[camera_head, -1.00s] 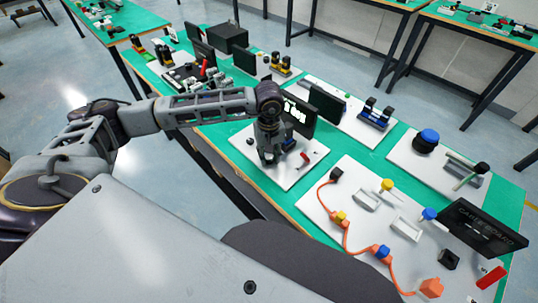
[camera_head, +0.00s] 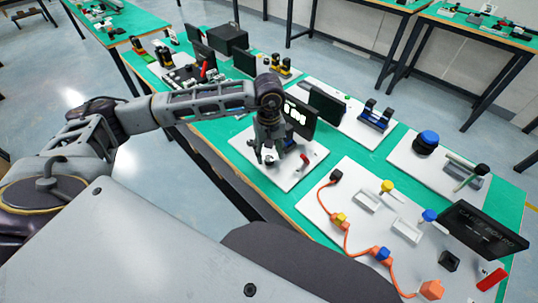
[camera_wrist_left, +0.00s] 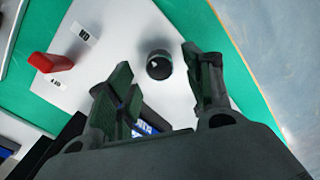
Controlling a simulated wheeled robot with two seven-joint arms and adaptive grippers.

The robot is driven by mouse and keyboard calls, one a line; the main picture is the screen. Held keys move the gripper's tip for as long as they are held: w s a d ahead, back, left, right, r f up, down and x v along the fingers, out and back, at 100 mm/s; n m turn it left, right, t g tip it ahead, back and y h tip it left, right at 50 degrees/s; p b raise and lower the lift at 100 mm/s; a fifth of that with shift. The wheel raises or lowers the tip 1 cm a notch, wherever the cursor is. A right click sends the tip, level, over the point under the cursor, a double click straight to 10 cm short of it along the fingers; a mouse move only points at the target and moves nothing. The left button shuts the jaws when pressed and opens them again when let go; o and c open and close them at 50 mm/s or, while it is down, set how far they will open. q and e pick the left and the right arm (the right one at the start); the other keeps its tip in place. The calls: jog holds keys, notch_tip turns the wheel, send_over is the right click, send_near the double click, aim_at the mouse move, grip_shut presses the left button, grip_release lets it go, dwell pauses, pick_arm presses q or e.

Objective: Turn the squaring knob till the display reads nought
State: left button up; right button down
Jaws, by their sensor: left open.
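My left gripper (camera_head: 272,152) is open and empty, low over a white board on the green bench. In the left wrist view its two fingers (camera_wrist_left: 168,92) are spread, and a round black knob (camera_wrist_left: 159,64) stands on the board just beyond the gap between them, apart from both. In the head view the gripper largely hides the knob. The display (camera_head: 299,117) is a dark upright panel behind the gripper with bright white digits, partly covered and too small to read. My right gripper is not in view.
A red lever (camera_head: 304,161) stands on the same board; it also shows in the left wrist view (camera_wrist_left: 50,62), near a small white label (camera_wrist_left: 84,34). Blue lettering (camera_wrist_left: 145,127) is partly hidden behind a finger. A board with an orange cable (camera_head: 347,238) lies front right.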

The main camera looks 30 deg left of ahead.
pick_arm(q)
notch_tip(320, 180, up, 10)
jog(key=shift+f, duration=0.25)
dwell(0.7)
notch_tip(320, 180, up, 8)
jog(key=p, duration=0.8)
send_over(269, 157)
jog(key=shift+r+p, duration=0.65)
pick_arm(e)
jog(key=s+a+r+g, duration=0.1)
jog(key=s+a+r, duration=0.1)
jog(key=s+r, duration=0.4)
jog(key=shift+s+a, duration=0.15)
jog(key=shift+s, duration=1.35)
pick_arm(q)
jog(key=shift+r, duration=0.1)
jog(key=shift+r+p, duration=0.25)
jog(key=shift+p, duration=0.15)
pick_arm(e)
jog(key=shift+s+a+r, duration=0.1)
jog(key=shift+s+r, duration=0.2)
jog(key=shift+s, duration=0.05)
